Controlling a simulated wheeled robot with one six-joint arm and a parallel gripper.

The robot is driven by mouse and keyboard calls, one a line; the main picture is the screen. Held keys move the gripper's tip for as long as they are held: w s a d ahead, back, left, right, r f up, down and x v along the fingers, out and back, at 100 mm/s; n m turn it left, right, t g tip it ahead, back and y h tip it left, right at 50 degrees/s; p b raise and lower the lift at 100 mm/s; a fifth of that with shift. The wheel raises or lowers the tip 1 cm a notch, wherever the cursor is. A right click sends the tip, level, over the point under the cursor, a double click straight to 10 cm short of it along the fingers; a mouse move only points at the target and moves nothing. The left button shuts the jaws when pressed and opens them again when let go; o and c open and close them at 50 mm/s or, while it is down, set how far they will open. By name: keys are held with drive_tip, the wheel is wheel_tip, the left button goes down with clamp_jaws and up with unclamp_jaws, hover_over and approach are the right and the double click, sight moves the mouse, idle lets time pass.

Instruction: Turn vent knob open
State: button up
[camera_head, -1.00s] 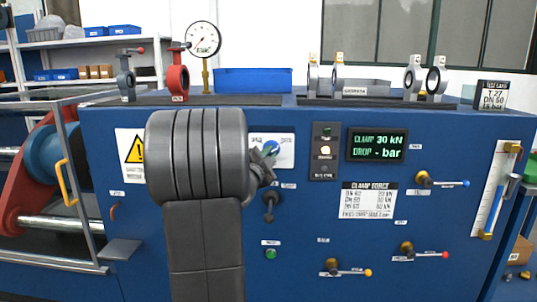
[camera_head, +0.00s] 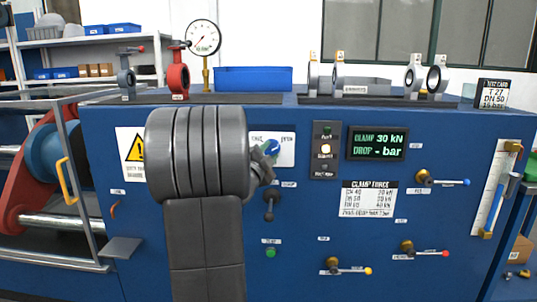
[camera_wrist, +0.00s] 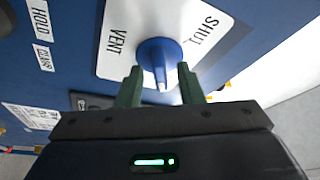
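The vent knob (camera_wrist: 157,49) is blue with a pale pointer line, set on a white plate (camera_wrist: 114,62) marked VENT on the left and SHUT on the right in the wrist view. Its pointer line faces down toward my gripper, between the two labels. My gripper (camera_wrist: 160,72) has its two green fingers apart, one on each side of the knob's lower end, with gaps visible. In the head view the knob (camera_head: 272,147) shows on the blue panel, partly hidden by my gripper (camera_head: 264,161) and wrist.
A dark lever (camera_head: 269,203) and a green button (camera_head: 271,253) sit below the knob. A lamp strip (camera_head: 325,170) and a display (camera_head: 377,144) reading "CLAMP 30 kN, DROP - bar" are to the right. A pressure gauge (camera_head: 203,38) stands on top.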

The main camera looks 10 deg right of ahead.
drive_tip(key=p+v, duration=0.1)
drive_tip(key=v, duration=1.2)
drive_tip(key=shift+s+a, duration=0.25)
drive_tip(key=shift+s, duration=0.05)
drive_tip(key=b+x, duration=0.1)
drive_tip(key=x, duration=1.3)
drive_tip(key=shift+f, duration=0.15)
drive_tip(key=shift+s, duration=0.1)
